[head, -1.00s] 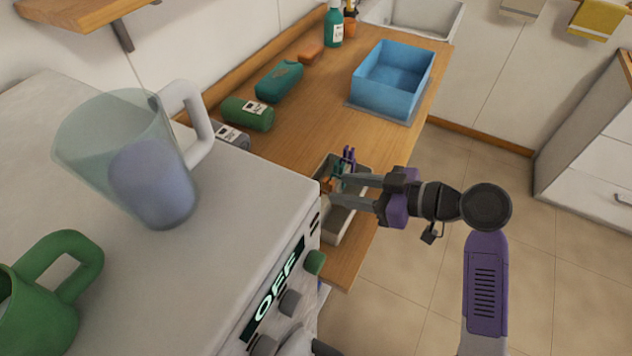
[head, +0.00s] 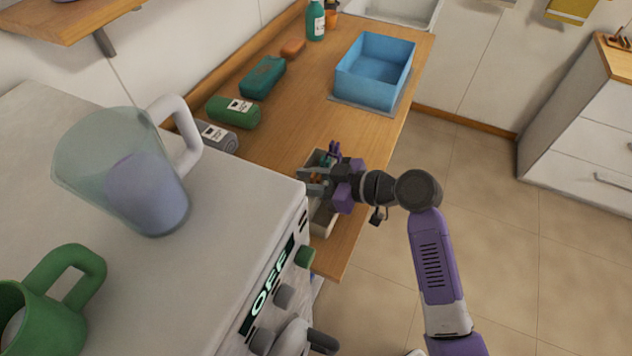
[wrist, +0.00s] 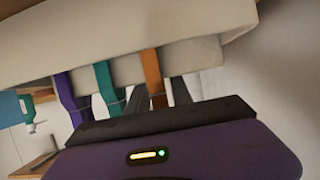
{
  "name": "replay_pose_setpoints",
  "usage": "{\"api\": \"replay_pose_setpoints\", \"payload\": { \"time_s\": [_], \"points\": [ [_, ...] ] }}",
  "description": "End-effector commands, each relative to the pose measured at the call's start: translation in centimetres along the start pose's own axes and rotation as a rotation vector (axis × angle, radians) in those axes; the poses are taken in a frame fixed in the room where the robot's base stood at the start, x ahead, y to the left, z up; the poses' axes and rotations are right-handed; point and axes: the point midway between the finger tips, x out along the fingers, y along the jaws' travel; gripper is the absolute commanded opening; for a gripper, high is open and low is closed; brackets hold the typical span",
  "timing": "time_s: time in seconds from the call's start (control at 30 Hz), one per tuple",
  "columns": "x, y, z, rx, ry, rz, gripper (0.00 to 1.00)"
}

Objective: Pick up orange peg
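The orange peg (wrist: 153,78) stands in a row with a teal peg (wrist: 107,85) and a purple peg (wrist: 72,95) along a pale holder (wrist: 180,58) in the wrist view. In the head view the pegs' container (head: 322,220) is on the wooden counter beside the white appliance. My gripper (head: 308,180) is over this container, largely covering the pegs. Its dark fingers look apart, one on each side of the orange peg in the wrist view. I cannot tell whether they touch it.
The white appliance (head: 215,210) with knobs rises close left of the gripper, carrying a clear jug (head: 110,160) and green mug (head: 55,300). Open floor lies right.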

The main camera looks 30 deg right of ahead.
Motion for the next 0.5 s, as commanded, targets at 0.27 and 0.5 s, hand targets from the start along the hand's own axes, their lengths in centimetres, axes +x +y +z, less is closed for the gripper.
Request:
{"api": "replay_pose_setpoints", "payload": {
  "time_s": [0.27,0.5],
  "points": [
    [-0.03,0.00,-0.01,0.000,0.000,0.000,0.00],
    [-0.08,0.00,-0.12,0.000,0.000,0.000,0.00]
  ]
}}
